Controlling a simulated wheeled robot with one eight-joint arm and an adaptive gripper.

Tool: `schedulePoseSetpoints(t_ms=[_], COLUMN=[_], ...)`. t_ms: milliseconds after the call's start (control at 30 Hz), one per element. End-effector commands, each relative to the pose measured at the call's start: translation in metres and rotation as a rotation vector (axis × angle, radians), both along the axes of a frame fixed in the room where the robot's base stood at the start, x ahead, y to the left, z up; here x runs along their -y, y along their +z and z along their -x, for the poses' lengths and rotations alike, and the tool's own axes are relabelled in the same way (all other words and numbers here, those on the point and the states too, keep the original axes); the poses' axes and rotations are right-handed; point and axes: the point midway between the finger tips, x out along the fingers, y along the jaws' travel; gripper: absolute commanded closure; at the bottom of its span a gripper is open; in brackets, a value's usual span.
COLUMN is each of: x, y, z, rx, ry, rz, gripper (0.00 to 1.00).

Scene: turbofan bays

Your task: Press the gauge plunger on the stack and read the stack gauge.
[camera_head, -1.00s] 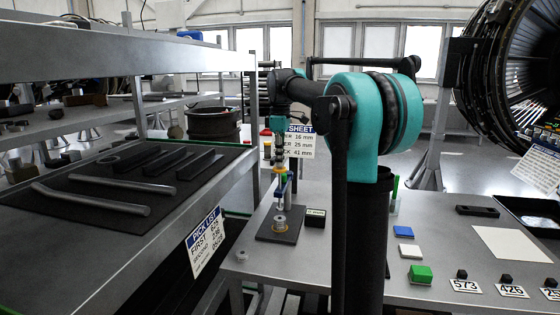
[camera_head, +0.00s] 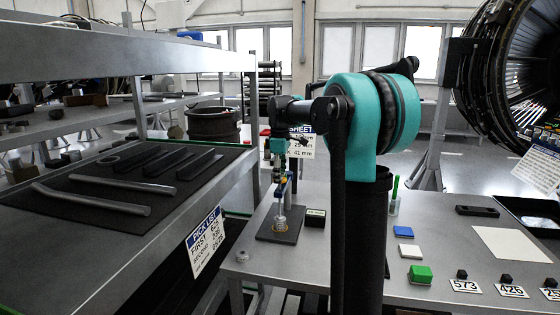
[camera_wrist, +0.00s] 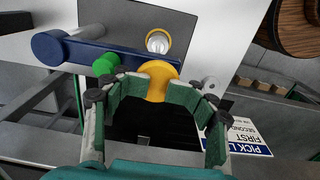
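The stack (camera_head: 281,224) is a brassy ring piece with a silver part on top, standing on a dark base plate (camera_head: 266,237). A blue gauge arm (camera_wrist: 110,57) sits above it, with a yellow round plunger (camera_wrist: 158,82) at one end and a green knob (camera_wrist: 105,65). My gripper (camera_head: 279,172) points down directly above the stack. In the wrist view its curved fingers (camera_wrist: 159,92) stand apart, with the yellow plunger at the gap between their tips. I cannot tell whether they touch it. A small dark gauge box (camera_head: 315,217) stands beside the plate; its reading is too small to read.
A sheet sign (camera_head: 301,143) stands behind my gripper, partly hidden. At left is a shelf with a dark mat (camera_head: 95,190) and a pick list sign (camera_head: 205,242). Blue, white and green blocks (camera_head: 420,274) lie right of my arm. A turbofan (camera_head: 515,70) stands at right.

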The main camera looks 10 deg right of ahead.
Motion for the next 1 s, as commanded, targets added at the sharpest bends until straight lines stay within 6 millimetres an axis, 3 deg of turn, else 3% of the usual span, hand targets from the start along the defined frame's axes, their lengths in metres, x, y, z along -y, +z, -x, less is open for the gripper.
schedulePoseSetpoints(t_ms=[167, 1000], x=[-0.0004, -0.0018], y=[-0.0046, -0.0042], z=[0.0012, 0.0022], rx=[-0.003, -0.004], ry=[0.0, 0.002], rz=[-0.001, -0.004], gripper=[0.89, 0.91])
